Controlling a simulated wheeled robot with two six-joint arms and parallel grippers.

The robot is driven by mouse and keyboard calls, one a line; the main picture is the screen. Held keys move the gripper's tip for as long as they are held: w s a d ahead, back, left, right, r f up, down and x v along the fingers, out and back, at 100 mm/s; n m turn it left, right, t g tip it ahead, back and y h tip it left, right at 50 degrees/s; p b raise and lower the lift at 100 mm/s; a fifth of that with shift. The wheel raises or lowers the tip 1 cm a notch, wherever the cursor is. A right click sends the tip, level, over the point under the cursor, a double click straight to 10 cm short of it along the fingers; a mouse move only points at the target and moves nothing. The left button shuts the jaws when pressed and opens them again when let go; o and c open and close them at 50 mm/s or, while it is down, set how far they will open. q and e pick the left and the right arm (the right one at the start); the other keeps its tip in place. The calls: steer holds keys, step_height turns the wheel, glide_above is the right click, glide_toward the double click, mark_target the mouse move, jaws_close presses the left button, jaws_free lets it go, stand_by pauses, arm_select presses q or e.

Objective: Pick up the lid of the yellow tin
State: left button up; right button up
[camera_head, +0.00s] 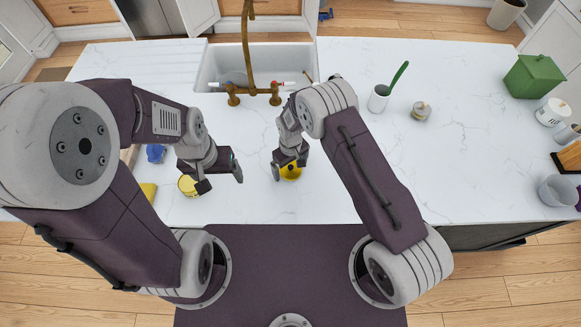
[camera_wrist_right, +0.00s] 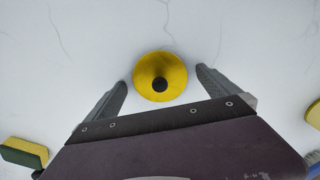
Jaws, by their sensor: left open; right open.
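The yellow round lid (camera_head: 291,173) with a dark knob shows on the white counter, partly hidden by my right gripper (camera_head: 290,167) above it. In the right wrist view the lid (camera_wrist_right: 160,66) lies between the two open fingers of my right gripper (camera_wrist_right: 162,82), with clear gaps on both sides. I cannot tell the fingers' height over the counter. A yellow round tin (camera_head: 187,186) stands to the left, partly behind my left gripper (camera_head: 221,181). My left gripper is open and empty, just right of the tin.
A yellow item (camera_head: 148,191) and a blue item (camera_head: 155,153) lie at the left. A sink (camera_head: 212,75) with a brass tap (camera_head: 247,60) is at the back. A white cup (camera_head: 378,98) and a small jar (camera_head: 421,111) stand right of centre. The right-middle counter is clear.

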steer(key=c, duration=1.5)
